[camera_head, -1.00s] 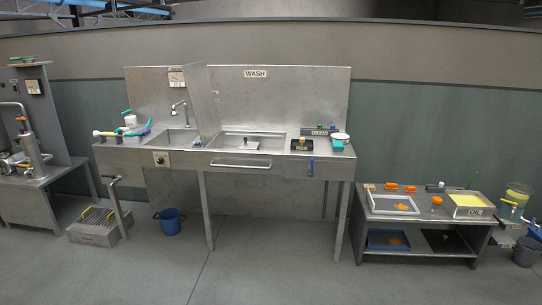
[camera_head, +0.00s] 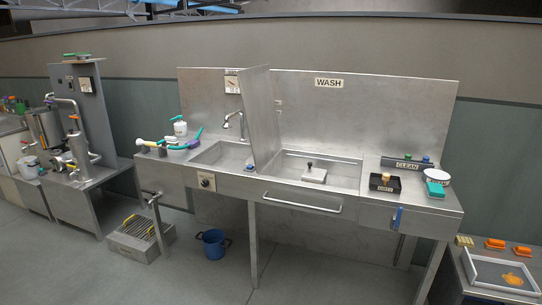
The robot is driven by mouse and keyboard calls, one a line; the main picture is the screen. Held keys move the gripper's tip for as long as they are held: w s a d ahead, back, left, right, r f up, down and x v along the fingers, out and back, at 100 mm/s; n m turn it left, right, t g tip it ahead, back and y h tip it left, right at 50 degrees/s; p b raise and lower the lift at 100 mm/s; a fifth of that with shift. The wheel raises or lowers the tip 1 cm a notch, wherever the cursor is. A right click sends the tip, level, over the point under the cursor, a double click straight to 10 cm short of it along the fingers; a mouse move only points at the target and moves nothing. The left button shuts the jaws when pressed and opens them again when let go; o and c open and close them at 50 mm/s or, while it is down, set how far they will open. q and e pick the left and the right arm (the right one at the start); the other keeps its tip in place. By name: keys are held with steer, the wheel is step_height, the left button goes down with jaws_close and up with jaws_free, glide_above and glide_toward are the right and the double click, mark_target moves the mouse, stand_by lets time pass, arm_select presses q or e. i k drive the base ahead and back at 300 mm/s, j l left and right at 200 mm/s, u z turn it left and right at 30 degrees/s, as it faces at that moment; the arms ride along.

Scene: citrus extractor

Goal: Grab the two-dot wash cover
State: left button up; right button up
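The steel wash station (camera_head: 332,206) stands ahead of me, with a WASH sign (camera_head: 329,82) on its back panel. A small grey block with a dark knob (camera_head: 313,174) sits in the right-hand basin. A black tray (camera_head: 385,183) with a tan-topped item stands right of that basin. Behind it is a dark rack marked CLEAN (camera_head: 407,165), with small green and blue pieces at its top. No two-dot mark is legible, so I cannot tell which thing is the two-dot wash cover. Neither of my grippers is in view.
A white bowl (camera_head: 436,177) and a teal block (camera_head: 436,190) lie at the counter's right end. A blue bucket (camera_head: 214,244) and a grated step (camera_head: 142,238) stand on the floor. A divider panel (camera_head: 259,115) separates the basins. Floor in front is clear.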

mark_target(312, 174)
steer(key=i+l+u, duration=0.1)
steer(key=i+u, duration=0.15)
steer(key=i, duration=1.15)
